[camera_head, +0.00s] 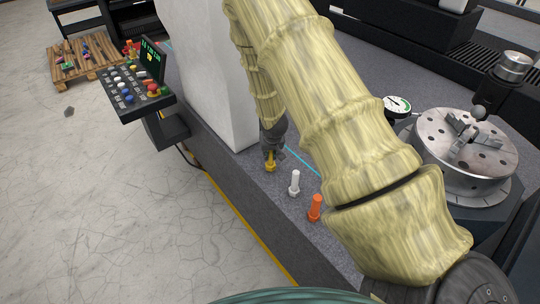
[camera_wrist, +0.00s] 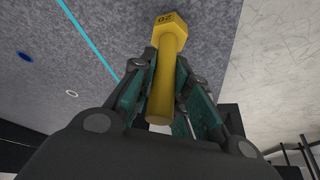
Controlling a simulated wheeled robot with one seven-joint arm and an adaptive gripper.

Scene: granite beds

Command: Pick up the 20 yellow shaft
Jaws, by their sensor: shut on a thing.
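The yellow shaft (camera_head: 270,163) stands on the grey granite bed at the far end of a row of shafts. In the wrist view the yellow shaft (camera_wrist: 167,75) has a wide head marked 20 and a plain round stem. My gripper (camera_head: 271,150) reaches down over it from above. In the wrist view my gripper (camera_wrist: 165,75) has its fingers on both sides of the stem and is shut on it. The shaft's head rests at the bed surface, and I cannot tell if there is a gap beneath it.
A white shaft (camera_head: 294,183) and an orange shaft (camera_head: 315,208) stand on the granite bed (camera_head: 215,165) nearby. A tall white block (camera_head: 212,70) rises close behind my gripper. A round metal chuck (camera_head: 466,150) and a dial gauge (camera_head: 397,105) are at right. A control panel (camera_head: 138,85) stands at left.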

